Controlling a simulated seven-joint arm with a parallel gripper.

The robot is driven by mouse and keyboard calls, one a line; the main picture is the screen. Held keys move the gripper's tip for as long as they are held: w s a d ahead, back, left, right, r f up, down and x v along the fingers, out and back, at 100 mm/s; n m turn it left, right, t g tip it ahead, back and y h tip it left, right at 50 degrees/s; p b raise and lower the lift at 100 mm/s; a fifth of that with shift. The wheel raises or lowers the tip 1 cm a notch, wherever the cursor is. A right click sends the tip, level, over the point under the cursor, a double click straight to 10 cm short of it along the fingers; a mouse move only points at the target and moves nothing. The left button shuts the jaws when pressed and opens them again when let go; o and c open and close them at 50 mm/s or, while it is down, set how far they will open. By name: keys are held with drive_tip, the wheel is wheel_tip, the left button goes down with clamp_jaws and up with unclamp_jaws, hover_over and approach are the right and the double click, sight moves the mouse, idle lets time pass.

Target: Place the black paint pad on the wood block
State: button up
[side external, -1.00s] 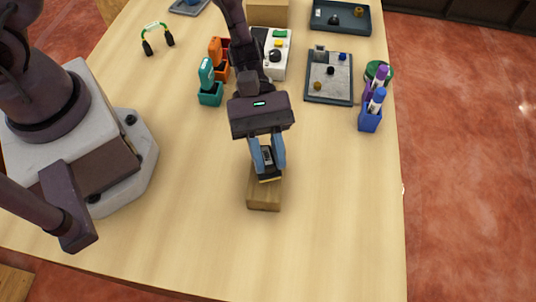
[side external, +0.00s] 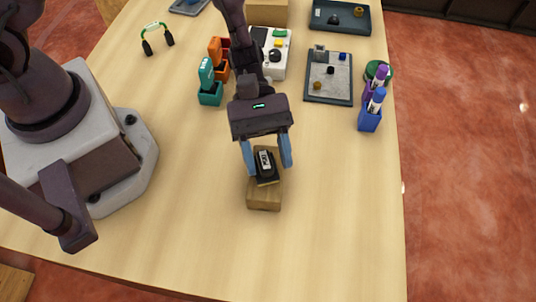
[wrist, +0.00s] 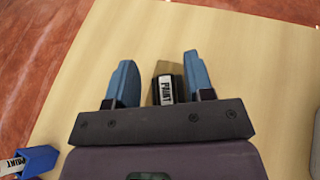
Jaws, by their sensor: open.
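The black paint pad (side external: 265,166), with a white label, rests on top of the wood block (side external: 264,198), toward the block's far end. The block lies on the table, and its near part is bare. My gripper (side external: 267,163) is open, with its blue fingers on either side of the pad and apart from it. In the wrist view the pad (wrist: 164,90) shows the word PAINT and sits between the spread fingers (wrist: 160,78), with part of the block (wrist: 168,67) behind it.
Teal (side external: 209,92) and orange (side external: 219,66) holders stand left of my arm. A white button box (side external: 272,52), a grey tray (side external: 330,78) and a blue holder with a marker (side external: 370,120) stand behind and to the right. The table's front is clear.

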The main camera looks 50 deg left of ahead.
drive_tip(key=v, duration=1.2)
drive_tip(key=s+a+r+m+t+y, duration=0.4)
drive_tip(key=a+r+m+t+y, duration=0.1)
drive_tip(key=r, duration=0.6)
drive_tip(key=s+a+r+m+t+y, duration=0.5)
drive_tip(key=a+r+m+t+y, duration=0.1)
drive_tip(key=r, duration=0.5)
drive_tip(key=a+m+y, duration=0.1)
drive_tip(key=a+m, duration=0.1)
drive_tip(key=shift+a+m+y, duration=0.3)
drive_tip(key=shift+a, duration=0.05)
drive_tip(key=shift+s, duration=0.15)
